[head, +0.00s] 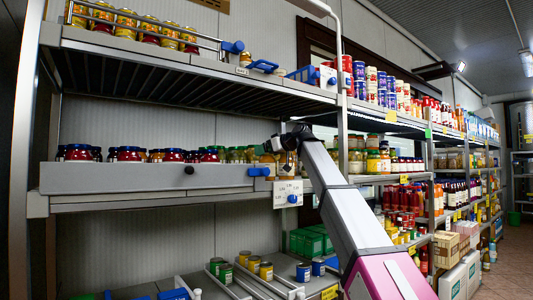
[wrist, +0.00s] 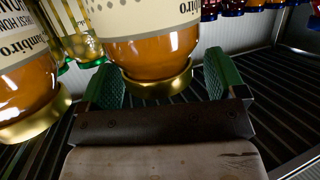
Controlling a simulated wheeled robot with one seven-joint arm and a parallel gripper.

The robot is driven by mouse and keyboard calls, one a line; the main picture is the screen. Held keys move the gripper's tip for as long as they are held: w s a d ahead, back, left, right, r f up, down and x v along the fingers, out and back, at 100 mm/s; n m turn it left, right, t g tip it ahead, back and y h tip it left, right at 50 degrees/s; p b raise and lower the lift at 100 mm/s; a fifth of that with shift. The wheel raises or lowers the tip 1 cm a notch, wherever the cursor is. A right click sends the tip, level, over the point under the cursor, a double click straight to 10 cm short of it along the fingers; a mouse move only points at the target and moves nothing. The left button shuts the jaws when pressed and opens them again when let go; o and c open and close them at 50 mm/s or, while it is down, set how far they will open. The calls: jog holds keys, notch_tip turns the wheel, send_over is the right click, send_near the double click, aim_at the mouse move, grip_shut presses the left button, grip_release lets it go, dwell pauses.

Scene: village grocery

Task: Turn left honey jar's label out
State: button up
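In the wrist view, which shows the jars upside down, a honey jar (wrist: 150,55) with amber contents, a cream label and a gold lid stands in front of my gripper (wrist: 165,82). The green finger pads flank its gold lid, with a visible gap on the right side. My gripper is open. A second honey jar (wrist: 25,70), also gold-lidded with a cream label, is at the left of that view. Part of each label's lettering shows; the rest is cut off. In the head view my gripper (head: 284,143) is at the middle shelf, and the honey jars there are mostly hidden.
Red jars with dark lids (head: 128,154) and green-lidded jars (head: 236,155) line the middle shelf (head: 150,178), behind its grey front rail. Another shelf is close above. A white tag panel (head: 287,195) hangs at the shelf front. Ribbed shelf floor (wrist: 275,110) is bare beside my gripper.

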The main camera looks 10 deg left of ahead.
jog(key=v, duration=1)
jog(key=shift+s+d+r, duration=0.15)
jog(key=shift+s+d, duration=0.05)
jog(key=shift+d, duration=0.15)
